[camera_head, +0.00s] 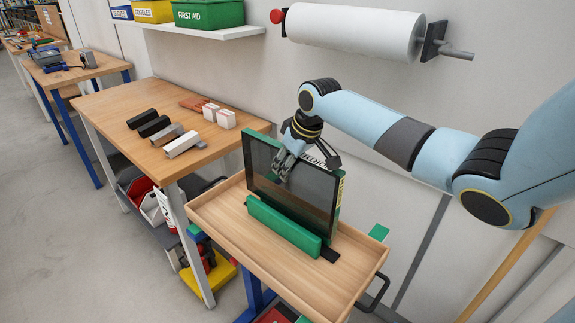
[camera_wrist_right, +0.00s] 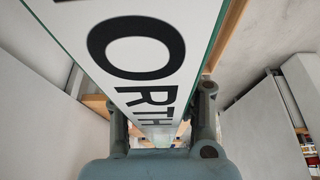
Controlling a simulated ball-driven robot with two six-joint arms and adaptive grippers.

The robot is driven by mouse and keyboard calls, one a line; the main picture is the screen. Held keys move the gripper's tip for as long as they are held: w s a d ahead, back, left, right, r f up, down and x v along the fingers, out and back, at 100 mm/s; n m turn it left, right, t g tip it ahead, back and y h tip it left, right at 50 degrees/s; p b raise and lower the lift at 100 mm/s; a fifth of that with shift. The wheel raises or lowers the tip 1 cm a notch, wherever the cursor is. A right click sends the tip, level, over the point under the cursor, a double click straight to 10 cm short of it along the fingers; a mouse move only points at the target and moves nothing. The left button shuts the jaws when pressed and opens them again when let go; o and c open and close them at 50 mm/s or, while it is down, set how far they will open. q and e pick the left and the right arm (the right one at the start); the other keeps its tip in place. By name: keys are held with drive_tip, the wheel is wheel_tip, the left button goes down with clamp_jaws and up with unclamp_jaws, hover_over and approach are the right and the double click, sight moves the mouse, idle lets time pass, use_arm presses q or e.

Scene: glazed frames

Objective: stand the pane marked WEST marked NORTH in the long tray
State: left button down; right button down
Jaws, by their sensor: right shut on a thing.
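A dark glass pane (camera_head: 290,195) with a green frame stands upright in the long wooden tray (camera_head: 345,284), behind a green bar (camera_head: 284,226). A white label reading NORTH shows at its top edge, and part of a yellow label shows on its right edge; its lettering is too small to read. My right gripper (camera_head: 308,163) is shut on the pane at the top edge. In the right wrist view the pane's white NORTH label (camera_wrist_right: 143,52) runs between the fingers of my right gripper (camera_wrist_right: 161,128). My left gripper is out of view.
A wooden bench (camera_head: 110,101) at left holds black, grey and white blocks. A wall shelf (camera_head: 222,33) with bins and a paper roll (camera_head: 352,30) are above. The front of the tray is bare. A yellow and red item (camera_head: 209,273) sits below.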

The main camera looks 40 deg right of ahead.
sight(303, 156)
drive_tip(key=shift+w+f+b, duration=0.15)
drive_tip(key=shift+f+b, duration=1.05)
drive_tip(key=shift+f, duration=1.1)
drive_tip(key=shift+f+b, duration=0.4)
drive_tip(key=shift+f, duration=0.35)
idle(0.4)
drive_tip(key=c, duration=1.1)
unclamp_jaws()
drive_tip(key=shift+o, duration=0.4)
drive_tip(key=shift+s+f, duration=0.2)
drive_tip(key=shift+s, duration=0.05)
drive_tip(key=v, duration=1.2)
drive_tip(key=shift+r, duration=0.15)
drive_tip(key=shift+w, duration=0.1)
